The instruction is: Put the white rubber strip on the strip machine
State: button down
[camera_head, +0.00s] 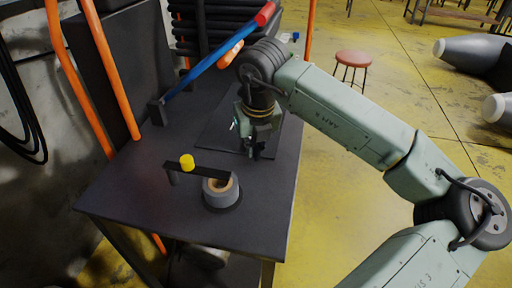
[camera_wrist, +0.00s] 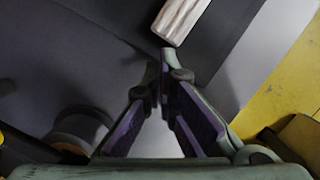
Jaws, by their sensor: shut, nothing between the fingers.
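My gripper (camera_head: 257,152) points down over the right side of the dark table, its fingers together and empty; the fingertips (camera_wrist: 164,85) also show in the wrist view. A pale, streaked strip-like piece (camera_wrist: 180,18) lies just beyond the fingertips in the wrist view, cut off by the top edge. I cannot tell for sure that it is the white rubber strip, and I cannot make it out in the head view. A blue lever (camera_head: 212,68) with a red tip rises from a dark base at the back. I cannot tell whether it belongs to the strip machine.
A grey roll with a tan core (camera_head: 221,192) and a black bracket with a yellow knob (camera_head: 187,162) stand left of my gripper on the table (camera_head: 128,200). Orange poles (camera_head: 108,75) rise at the left. A red stool (camera_head: 353,58) stands on the yellow floor.

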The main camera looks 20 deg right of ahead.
jog(key=shift+w, duration=0.1)
jog(key=shift+w+f+b, duration=0.15)
jog(key=shift+w+b, duration=0.2)
jog(key=shift+b, duration=0.1)
jog(key=w+b, duration=0.1)
jog(key=w, duration=0.2)
jog(key=w+b, duration=0.1)
jog(key=w, duration=0.1)
jog(key=w+b, duration=0.1)
jog(key=w, duration=0.2)
jog(key=shift+w+d, duration=0.3)
jog(key=shift+w, duration=0.05)
jog(key=shift+s, duration=0.1)
